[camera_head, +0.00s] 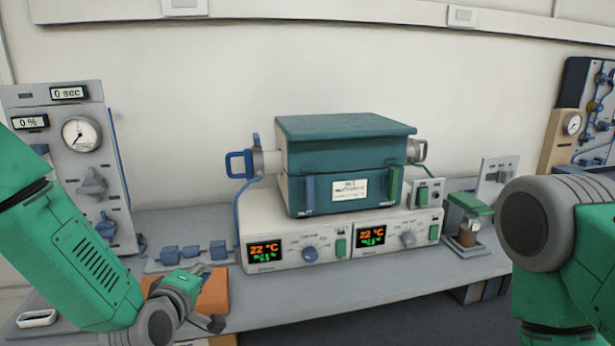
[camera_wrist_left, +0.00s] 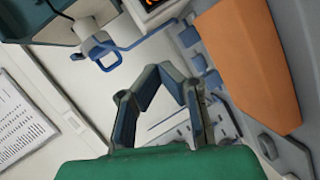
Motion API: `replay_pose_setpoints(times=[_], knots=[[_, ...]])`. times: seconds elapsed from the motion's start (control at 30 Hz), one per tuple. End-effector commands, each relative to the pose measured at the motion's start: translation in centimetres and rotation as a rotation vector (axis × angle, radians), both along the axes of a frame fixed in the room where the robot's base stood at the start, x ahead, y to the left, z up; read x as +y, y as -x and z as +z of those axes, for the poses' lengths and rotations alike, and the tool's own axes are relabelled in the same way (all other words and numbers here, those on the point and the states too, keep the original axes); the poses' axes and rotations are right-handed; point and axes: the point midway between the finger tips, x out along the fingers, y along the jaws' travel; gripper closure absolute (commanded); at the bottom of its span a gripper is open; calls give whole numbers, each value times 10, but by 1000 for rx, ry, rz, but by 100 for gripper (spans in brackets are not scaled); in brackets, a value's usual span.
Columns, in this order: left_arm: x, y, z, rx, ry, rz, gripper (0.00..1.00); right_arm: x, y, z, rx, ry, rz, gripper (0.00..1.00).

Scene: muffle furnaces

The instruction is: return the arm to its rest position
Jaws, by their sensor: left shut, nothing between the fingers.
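My left arm (camera_head: 70,250) is green and comes in from the left, bent low over the front of the bench. My left gripper (camera_head: 206,271) is by the orange block (camera_head: 215,290), near the bench's front edge. In the left wrist view the fingers of this gripper (camera_wrist_left: 160,70) lean together at the tips with nothing between them. My right arm (camera_head: 570,250) shows at the right edge as a green link and a grey joint; its gripper is out of view.
Teal muffle furnaces (camera_head: 345,155) stand mid-bench on two control units (camera_head: 340,235) reading 22 °C. A blue handle (camera_head: 238,163) sticks out left. A gauge panel (camera_head: 75,150) stands left; blue blocks (camera_head: 190,252) lie behind my left gripper. A green-topped jar (camera_head: 468,225) stands right.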

Motion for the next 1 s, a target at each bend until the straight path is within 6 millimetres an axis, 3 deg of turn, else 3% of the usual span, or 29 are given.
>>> replay_pose_setpoints(times=[0.17,0.23,0.4,0.5,0.6,0.73,0.87,1.0], knots=[[5,45,-69,175,-178,-99,100,0,0,0,1,0,0,0],[8,73,-102,265,-273,-164,100,0,0,0,1,0,0,0],[20,173,-184,539,-547,-405,100,0,0,0,1,-1,1,0],[33,238,-218,692,-686,-573,100,0,0,0,1,-1,1,0],[46,299,-238,823,-796,-739,100,0,0,0,1,0,1,0],[61,356,-248,939,-881,-911,100,0,0,0,1,0,0,0],[72,384,-251,993,-914,-1004,100,0,0,0,1,0,0,0],[75,390,-252,1003,-920,-1026,100,0,0,0,1,0,0,0]])
